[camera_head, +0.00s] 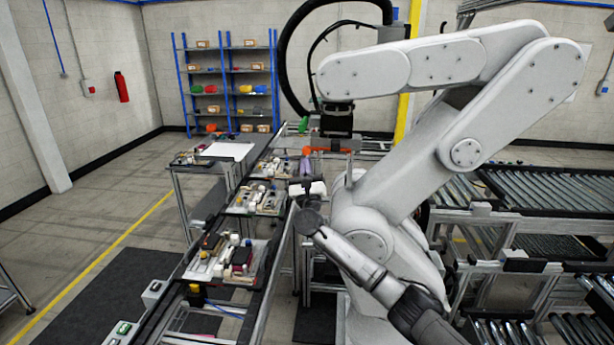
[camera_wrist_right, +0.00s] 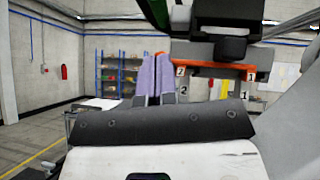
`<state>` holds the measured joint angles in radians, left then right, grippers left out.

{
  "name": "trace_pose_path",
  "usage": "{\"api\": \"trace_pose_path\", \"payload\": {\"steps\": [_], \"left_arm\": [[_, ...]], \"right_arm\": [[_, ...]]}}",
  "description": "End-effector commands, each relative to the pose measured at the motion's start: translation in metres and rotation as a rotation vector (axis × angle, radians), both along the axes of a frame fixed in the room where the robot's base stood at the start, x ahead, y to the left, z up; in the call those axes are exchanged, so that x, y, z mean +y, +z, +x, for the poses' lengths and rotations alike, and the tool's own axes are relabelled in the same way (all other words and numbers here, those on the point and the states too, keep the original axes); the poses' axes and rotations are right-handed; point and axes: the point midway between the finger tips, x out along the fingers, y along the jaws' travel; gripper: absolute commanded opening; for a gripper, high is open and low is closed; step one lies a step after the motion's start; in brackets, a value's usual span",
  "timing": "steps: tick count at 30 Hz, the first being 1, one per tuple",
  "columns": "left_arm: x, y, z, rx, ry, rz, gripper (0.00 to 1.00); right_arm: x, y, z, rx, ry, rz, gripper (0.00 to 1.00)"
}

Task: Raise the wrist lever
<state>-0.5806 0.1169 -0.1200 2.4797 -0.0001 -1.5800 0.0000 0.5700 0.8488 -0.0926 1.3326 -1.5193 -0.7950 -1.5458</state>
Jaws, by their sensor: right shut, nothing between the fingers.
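A large white robot arm (camera_head: 450,62) stands in front of me, with a black wrist block (camera_head: 336,120) at its end. Under the block is an orange-and-grey tool bar (camera_head: 328,150); this bar (camera_wrist_right: 215,70) also shows in the right wrist view, with numbered labels. A green part (camera_head: 303,125) hangs beside the block, but I cannot tell whether it is the wrist lever. My right gripper (camera_head: 306,168) is just below and left of the bar. In the right wrist view its purple fingers (camera_wrist_right: 154,78) are shut and empty; contact cannot be told. My left gripper is out of view.
A conveyor line with pallet fixtures (camera_head: 232,262) carrying small parts runs below and left of my right arm. Roller conveyors (camera_head: 550,190) stand at the right. A blue shelf rack (camera_head: 230,85) is at the back wall. Open floor lies left.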

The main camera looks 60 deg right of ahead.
Motion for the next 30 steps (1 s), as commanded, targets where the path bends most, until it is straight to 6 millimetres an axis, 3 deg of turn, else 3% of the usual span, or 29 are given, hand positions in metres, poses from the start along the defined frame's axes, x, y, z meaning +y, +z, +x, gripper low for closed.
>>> {"api": "trace_pose_path", "payload": {"steps": [5,12,30], "left_arm": [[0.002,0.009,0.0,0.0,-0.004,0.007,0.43],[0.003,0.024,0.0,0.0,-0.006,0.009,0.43],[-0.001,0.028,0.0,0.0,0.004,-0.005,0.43]], "right_arm": [[-0.019,0.025,0.013,-0.002,-0.002,0.001,0.0],[-0.016,0.052,0.018,-0.001,0.001,0.001,0.0],[-0.014,0.061,0.02,0.001,0.001,0.001,0.0]]}}
